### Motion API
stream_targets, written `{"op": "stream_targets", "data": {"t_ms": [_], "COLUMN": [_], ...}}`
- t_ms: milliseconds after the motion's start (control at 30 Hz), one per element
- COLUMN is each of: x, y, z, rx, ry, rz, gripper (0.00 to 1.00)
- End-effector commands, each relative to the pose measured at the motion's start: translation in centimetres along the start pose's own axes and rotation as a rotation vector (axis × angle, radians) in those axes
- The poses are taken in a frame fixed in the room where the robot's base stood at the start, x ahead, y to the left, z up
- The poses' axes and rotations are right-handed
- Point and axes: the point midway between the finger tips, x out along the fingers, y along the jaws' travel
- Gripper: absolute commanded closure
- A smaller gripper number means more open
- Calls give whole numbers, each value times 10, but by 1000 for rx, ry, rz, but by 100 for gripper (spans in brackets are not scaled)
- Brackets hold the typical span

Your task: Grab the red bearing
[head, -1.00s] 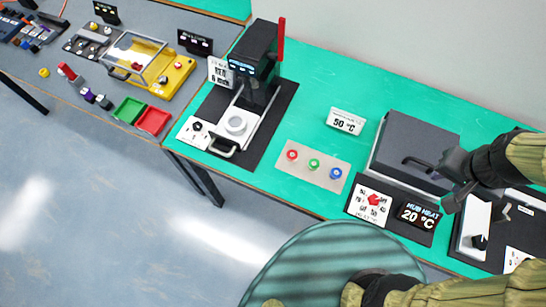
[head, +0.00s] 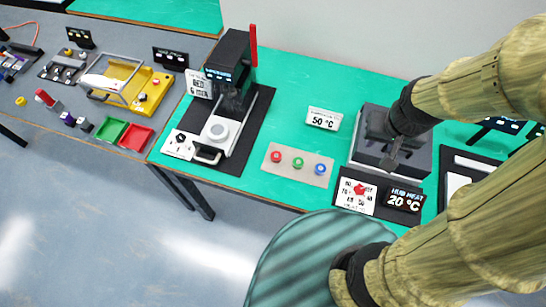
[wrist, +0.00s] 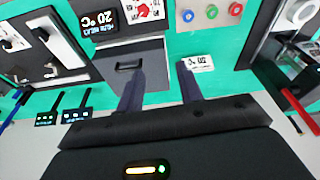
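The red bearing (head: 276,156) is a small red ring at the left end of a beige plate (head: 282,175) on the green table. A green ring (head: 298,163) and a blue ring (head: 320,169) stand to its right on the same plate. In the wrist view the red bearing (wrist: 187,15) is near the top edge, beyond the fingers. My gripper (head: 392,163) is over the dark heater box, to the right of the plate. In the wrist view my gripper (wrist: 160,74) has its two fingers apart with nothing between them.
The dark heater box (head: 361,148) has a front panel with a red knob (head: 359,187) and a 20 °C display (head: 403,200). A 50 °C sign (head: 323,118) stands behind the plate. A black press (head: 232,75) with a red lever is to the left.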

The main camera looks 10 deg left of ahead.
Motion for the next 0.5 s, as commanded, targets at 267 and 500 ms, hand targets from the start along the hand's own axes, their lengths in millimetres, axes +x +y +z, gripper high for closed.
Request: {"op": "stream_targets", "data": {"t_ms": [267,500], "x": [5,44], "y": [-5,-45], "z": [-1,-3], "rx": [-34,-318], "ry": [-14,-134], "rz": [-1,10], "gripper": [37,37]}}
